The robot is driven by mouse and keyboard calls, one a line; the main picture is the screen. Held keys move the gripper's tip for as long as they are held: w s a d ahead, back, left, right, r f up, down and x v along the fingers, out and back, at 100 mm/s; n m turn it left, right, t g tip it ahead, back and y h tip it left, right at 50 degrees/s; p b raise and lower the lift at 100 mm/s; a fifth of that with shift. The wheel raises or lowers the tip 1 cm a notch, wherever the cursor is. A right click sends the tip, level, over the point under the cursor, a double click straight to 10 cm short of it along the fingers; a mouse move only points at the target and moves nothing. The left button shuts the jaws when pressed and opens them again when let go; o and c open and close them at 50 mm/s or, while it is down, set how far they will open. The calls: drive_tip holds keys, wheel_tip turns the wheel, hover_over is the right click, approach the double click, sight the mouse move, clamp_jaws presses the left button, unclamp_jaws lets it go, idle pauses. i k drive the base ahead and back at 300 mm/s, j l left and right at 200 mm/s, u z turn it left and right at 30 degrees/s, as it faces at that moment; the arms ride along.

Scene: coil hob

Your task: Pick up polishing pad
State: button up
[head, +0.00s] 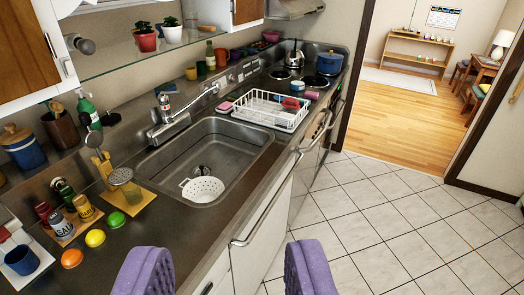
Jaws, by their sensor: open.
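No object is clearly recognisable as the polishing pad. A small pink pad-like block (225,107) lies on the counter between the sink and the dish rack, and it may be the pad. A pink roll-like thing (311,95) lies beyond the rack, too small to identify. My gripper (226,270) shows as two purple ridged fingers at the bottom edge. It is open with a wide gap, nothing between the fingers. It is in front of the counter edge, well short of the pink block.
A white dish rack (268,108) and the coil hob (313,80) lie farther along. Orange, yellow and green round things (95,238) sit at near left. The tiled floor (390,225) is clear.

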sight(311, 95)
drive_tip(key=i+l, duration=1.4)
drive_tip(key=l, duration=0.15)
